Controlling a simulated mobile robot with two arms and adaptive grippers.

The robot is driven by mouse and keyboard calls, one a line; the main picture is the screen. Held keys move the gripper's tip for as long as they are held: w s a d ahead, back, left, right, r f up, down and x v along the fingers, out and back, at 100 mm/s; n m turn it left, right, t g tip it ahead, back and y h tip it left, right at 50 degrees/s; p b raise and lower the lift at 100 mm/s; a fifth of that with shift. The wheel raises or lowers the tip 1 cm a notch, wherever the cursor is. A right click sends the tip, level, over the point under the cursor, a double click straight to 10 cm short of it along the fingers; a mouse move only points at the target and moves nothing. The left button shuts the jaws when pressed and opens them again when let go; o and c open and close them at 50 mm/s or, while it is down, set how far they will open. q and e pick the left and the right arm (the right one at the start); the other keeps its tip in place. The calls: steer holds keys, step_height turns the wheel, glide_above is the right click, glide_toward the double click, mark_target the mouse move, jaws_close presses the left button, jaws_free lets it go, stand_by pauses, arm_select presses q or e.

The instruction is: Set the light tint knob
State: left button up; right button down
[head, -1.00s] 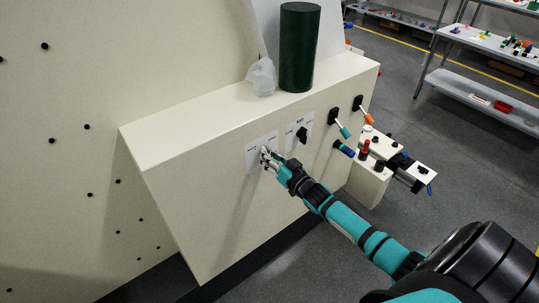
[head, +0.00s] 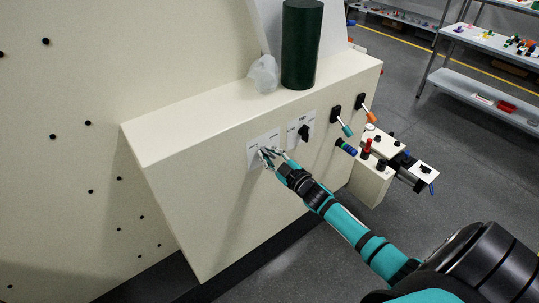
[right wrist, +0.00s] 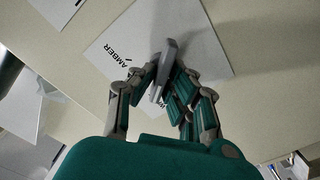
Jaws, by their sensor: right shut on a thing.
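The tint knob (right wrist: 160,72) is a grey bar-shaped handle on a white label plate (right wrist: 205,45), which reads AMBER; another word on it is mostly hidden by the fingers. In the head view this plate (head: 254,155) is the left one on the front of the cream console, and the gripper mostly covers the knob. My right gripper (head: 268,155) is at the knob, its fingers on both sides of it. In the right wrist view the gripper (right wrist: 160,88) is shut on the knob. My left gripper is not in view.
To the right on the console (head: 205,185) are a second plate with a black knob (head: 304,132), two levers (head: 341,120) (head: 367,107) and a blue-green handle (head: 346,147). A dark green cylinder (head: 300,45) and a crumpled translucent bag (head: 264,74) stand on top.

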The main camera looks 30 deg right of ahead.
steer(key=shift+n, duration=1)
steer(key=c, duration=1.4)
jaws_free()
steer(key=s, duration=0.8)
steer(key=s+d, duration=0.1)
steer(key=s, duration=0.3)
